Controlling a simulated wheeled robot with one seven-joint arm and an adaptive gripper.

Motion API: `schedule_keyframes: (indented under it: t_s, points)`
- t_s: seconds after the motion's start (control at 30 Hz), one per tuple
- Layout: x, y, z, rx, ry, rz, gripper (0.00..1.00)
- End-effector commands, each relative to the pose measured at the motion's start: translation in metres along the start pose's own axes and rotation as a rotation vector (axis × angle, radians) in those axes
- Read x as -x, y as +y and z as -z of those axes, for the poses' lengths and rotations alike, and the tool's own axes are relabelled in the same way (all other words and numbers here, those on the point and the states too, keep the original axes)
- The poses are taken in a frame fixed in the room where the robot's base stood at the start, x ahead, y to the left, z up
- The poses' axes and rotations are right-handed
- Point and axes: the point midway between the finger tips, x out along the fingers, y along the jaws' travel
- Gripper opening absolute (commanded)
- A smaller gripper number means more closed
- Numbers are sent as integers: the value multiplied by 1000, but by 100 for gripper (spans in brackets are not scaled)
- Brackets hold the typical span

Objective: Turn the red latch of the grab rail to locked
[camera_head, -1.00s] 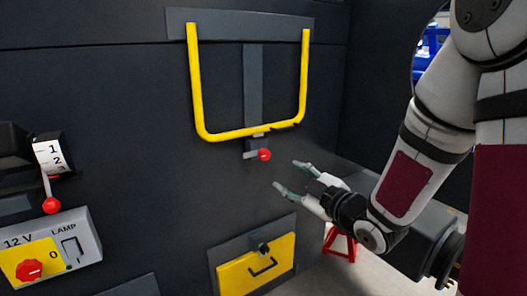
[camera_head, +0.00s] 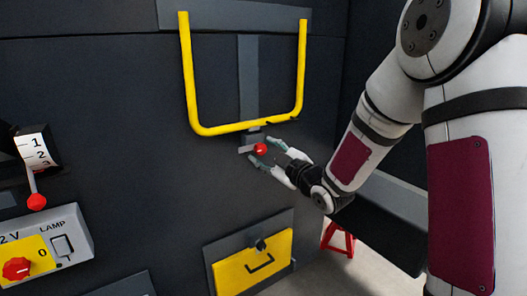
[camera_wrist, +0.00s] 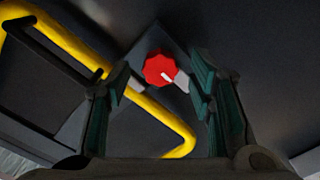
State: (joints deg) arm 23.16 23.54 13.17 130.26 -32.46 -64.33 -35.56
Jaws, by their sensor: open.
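The red latch knob (camera_head: 261,149) sits just under the bottom bar of the yellow grab rail (camera_head: 230,127) on the dark wall. The yellow rail (camera_wrist: 120,80) runs diagonally behind in the wrist view.
A yellow panel (camera_head: 232,286) with a dark knob is below the latch. At left are a control box with a red rotary knob (camera_head: 17,268) and a numbered lever with a red ball (camera_head: 37,202). A red stand (camera_head: 339,238) is on the floor at right.

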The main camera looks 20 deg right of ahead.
Motion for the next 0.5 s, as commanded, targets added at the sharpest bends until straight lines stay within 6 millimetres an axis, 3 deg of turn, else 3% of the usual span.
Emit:
schedule_keyframes:
  t_s: [0.2, 0.47, 0.5]
  points:
    - [-14, 0, 0, 0, 1, -1, 49]
    - [-15, 0, 0, 0, 0, 0, 49]
    - [-15, 0, 0, 0, 0, 0, 44]
